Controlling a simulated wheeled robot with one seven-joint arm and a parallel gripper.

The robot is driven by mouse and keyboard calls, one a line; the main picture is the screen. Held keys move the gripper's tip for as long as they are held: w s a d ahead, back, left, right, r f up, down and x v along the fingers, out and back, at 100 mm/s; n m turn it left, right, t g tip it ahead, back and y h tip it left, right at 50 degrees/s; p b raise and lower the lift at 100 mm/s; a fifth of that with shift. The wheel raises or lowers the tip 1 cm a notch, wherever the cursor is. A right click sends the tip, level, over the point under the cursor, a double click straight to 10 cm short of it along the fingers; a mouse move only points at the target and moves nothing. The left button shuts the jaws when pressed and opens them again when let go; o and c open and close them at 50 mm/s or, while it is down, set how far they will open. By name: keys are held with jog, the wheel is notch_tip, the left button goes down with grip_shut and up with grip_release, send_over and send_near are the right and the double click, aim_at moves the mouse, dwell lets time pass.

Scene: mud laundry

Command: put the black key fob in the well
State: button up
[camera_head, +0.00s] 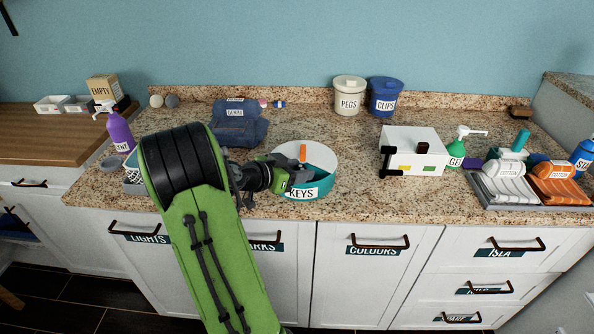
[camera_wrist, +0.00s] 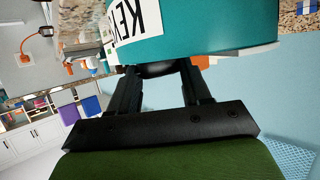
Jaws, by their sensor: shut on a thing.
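A round teal tub (camera_head: 323,189) with a KEYS label stands near the counter's front edge; its top is partly white and partly teal. An orange piece stands up at it. The tub's teal wall (camera_wrist: 205,35) fills the top of the wrist view. My gripper (camera_head: 297,178) is at the tub's left front side. In the wrist view my gripper (camera_wrist: 158,72) is shut on a dark rounded thing, seemingly the black key fob (camera_wrist: 154,70), mostly hidden by the fingers and tub. I cannot tell whether it touches the tub. The well's opening is not clearly visible.
A white box (camera_head: 413,152) stands right of the tub, with a green bottle (camera_head: 459,149) beyond. Folded blue cloth (camera_head: 238,128) lies behind my arm. Pegs (camera_head: 348,99) and clips (camera_head: 385,97) jars stand at the back. Counter between tub and white box is clear.

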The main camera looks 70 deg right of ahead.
jog(key=shift+f, duration=0.1)
jog(key=o, duration=1.3)
jog(key=shift+r, duration=0.2)
jog(key=w+a+r+n+t+y+p, duration=0.1)
jog(key=w+a+r+n+t+y, duration=0.2)
jog(key=a, duration=0.5)
jog(key=w+a+r+n+t+p, duration=0.1)
jog(key=w+a+n+t, duration=0.2)
jog(key=w+a, duration=0.35)
jog(key=w+a+r+n+t+y, duration=0.2)
jog(key=w+a+n, duration=0.15)
jog(key=a, duration=0.65)
jog(key=s+a+n+t+y, duration=0.2)
jog(key=a+n+y, duration=0.1)
jog(key=a+n, duration=0.4)
jog(key=s+a+r+n+t+y, duration=0.1)
jog(key=s+a+n+t+y, duration=0.1)
jog(key=a+n, duration=0.6)
jog(key=s+a+y, duration=0.1)
jog(key=a, duration=0.4)
jog(key=shift+s+a+r+t+y, duration=0.15)
jog(key=shift+s+t+y, duration=0.15)
jog(key=shift+s+t, duration=0.1)
